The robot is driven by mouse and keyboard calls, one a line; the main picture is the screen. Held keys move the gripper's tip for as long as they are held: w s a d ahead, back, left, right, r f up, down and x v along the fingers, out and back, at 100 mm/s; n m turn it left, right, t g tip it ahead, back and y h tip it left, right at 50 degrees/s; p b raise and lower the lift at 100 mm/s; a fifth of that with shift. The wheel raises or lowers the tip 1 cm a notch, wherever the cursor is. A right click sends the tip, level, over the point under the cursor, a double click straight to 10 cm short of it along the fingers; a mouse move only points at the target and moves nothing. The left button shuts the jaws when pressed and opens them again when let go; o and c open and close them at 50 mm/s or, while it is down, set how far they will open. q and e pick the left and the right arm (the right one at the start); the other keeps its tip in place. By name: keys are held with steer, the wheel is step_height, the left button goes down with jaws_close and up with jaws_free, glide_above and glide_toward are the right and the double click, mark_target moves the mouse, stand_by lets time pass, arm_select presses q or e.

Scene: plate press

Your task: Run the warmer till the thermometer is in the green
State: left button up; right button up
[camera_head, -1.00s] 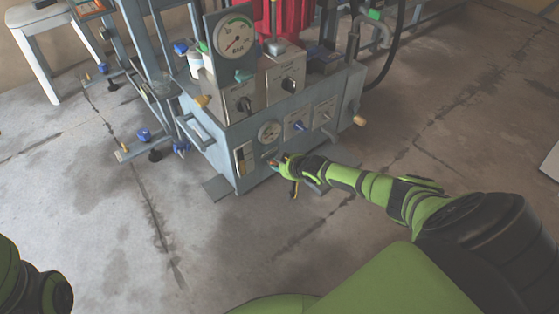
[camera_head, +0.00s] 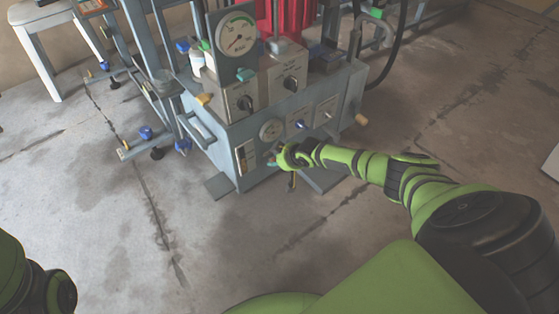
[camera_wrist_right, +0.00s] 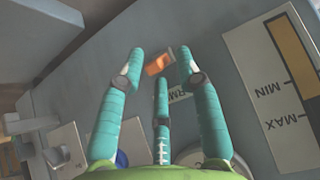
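The warmer's orange switch (camera_wrist_right: 157,65) sits on the grey-blue front panel, beside a label (camera_wrist_right: 179,95) partly hidden by my fingers. My right gripper (camera_wrist_right: 160,64) has its three teal fingers spread, with the switch between and just beyond the tips. Contact cannot be told. In the head view the right gripper (camera_head: 273,158) is at the panel's lower left and hides the switch. A small round dial (camera_head: 271,130), apparently the thermometer, sits above it; its needle and green zone are too small to read. My left gripper is out of view.
A level window (camera_head: 245,156) marked MIN and MAX is left of the gripper; the wrist view shows its plate (camera_wrist_right: 275,85). A large BAR gauge (camera_head: 236,36) and black knobs (camera_head: 245,103) are above. A wooden-ended handle (camera_head: 361,119) projects right.

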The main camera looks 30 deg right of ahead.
steer(key=shift+s+a, duration=0.1)
steer(key=shift+a, duration=0.2)
steer(key=v, duration=1.2)
steer(key=shift+d, duration=0.15)
